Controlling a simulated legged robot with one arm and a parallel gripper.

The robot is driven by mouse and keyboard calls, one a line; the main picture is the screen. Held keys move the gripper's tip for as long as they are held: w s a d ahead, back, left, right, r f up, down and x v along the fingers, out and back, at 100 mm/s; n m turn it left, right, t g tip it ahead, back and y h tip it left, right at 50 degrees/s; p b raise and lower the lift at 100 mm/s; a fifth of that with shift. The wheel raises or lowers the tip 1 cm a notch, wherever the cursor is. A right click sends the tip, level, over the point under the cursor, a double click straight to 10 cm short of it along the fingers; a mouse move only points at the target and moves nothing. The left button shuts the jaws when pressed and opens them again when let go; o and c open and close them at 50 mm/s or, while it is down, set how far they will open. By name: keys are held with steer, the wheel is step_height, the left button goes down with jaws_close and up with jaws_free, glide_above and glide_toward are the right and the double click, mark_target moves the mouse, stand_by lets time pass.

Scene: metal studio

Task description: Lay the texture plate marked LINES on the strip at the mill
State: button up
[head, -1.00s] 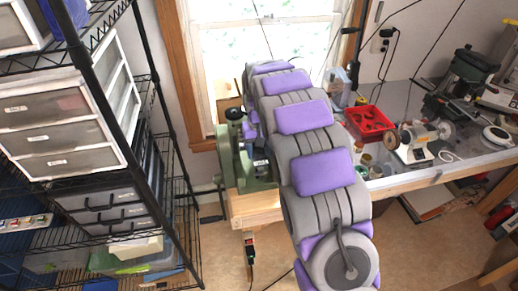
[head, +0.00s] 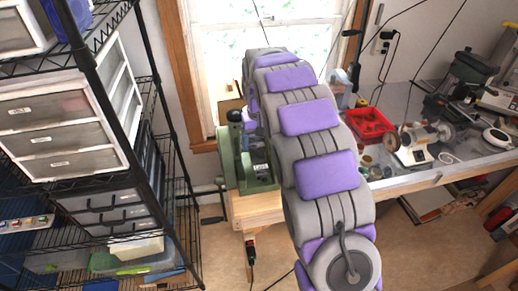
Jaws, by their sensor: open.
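The green mill (head: 257,178) stands on a wooden stand (head: 258,209) below the window, left of my arm. Part of its top shows, with a black knob above it. My grey and purple arm reaches away from me toward the window and covers the right side of the mill. My gripper is not visible, hidden beyond the arm links.
A black wire rack with drawer units (head: 62,135) stands at the left. A workbench (head: 425,178) at the right holds a red bin (head: 368,126), a bench grinder (head: 418,140) and a drill press (head: 462,80). The floor between rack and stand is mostly clear.

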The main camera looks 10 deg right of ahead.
step_height(320, 180, up, 12)
steer(key=p, duration=0.2)
steer(key=s+r, duration=0.2)
steer(key=s, duration=0.8)
steer(key=s+f, duration=0.3)
steer(key=s, duration=0.8)
steer(key=s+f+g+b, duration=0.1)
steer(key=s+f, duration=0.2)
steer(key=s, duration=0.9)
steer(key=s+f, duration=0.3)
steer(key=s, duration=0.8)
steer(key=shift+s+f+g+b, duration=0.15)
steer(key=shift+f+g+b, duration=0.15)
steer(key=shift+g+b, duration=0.1)
